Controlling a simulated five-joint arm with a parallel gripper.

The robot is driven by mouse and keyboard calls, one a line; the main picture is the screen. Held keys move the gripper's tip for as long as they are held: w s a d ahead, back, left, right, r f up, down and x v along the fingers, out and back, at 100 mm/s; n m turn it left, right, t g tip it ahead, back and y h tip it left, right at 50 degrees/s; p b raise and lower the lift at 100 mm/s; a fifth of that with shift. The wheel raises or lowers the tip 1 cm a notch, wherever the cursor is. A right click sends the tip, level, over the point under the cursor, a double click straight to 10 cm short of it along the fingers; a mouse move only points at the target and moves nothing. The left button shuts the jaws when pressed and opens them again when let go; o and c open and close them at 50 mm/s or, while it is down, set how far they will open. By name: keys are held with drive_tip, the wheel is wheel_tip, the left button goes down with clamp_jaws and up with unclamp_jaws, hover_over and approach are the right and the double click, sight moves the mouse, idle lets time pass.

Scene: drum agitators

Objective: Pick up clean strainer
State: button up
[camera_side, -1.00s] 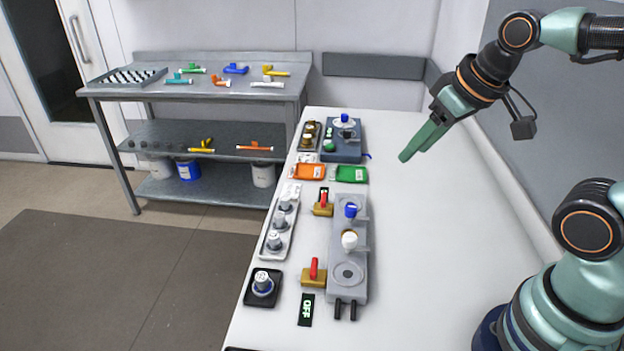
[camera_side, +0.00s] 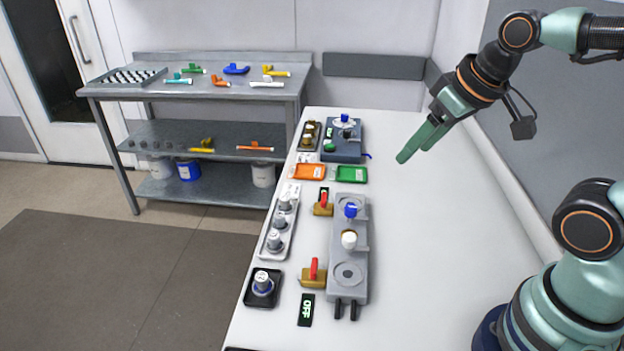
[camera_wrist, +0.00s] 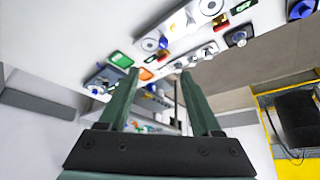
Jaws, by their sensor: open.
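Several grey cylindrical pieces with pale tops, which look like strainers, stand in a long white tray (camera_side: 266,250) along the left of the bench. One more capped piece (camera_side: 262,283) sits in a small black tray at the front left. I cannot tell which of them is the clean strainer. My gripper (camera_side: 414,152) is open and empty, above the right part of the bench, well apart from all of these pieces. In the wrist view its two green fingers (camera_wrist: 158,78) stand apart with nothing between them.
A grey fixture (camera_side: 348,292) with red-handled valves stands right of the white tray. Orange (camera_side: 308,172) and green (camera_side: 350,174) trays and a dark blue-grey unit (camera_side: 342,153) lie farther back. The bench's right side is clear, bounded by a wall. A metal shelf (camera_side: 200,92) stands behind left.

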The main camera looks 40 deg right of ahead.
drive_tip(key=w, duration=0.1)
drive_tip(key=n+g, duration=0.6)
drive_tip(key=n, duration=1.2)
hover_over(280, 215)
wheel_tip(280, 215, down, 18)
drive_tip(key=shift+w+d+f, duration=0.15)
drive_tip(key=shift+a+f, duration=0.2)
drive_tip(key=shift+f, duration=2.4)
clamp_jaws()
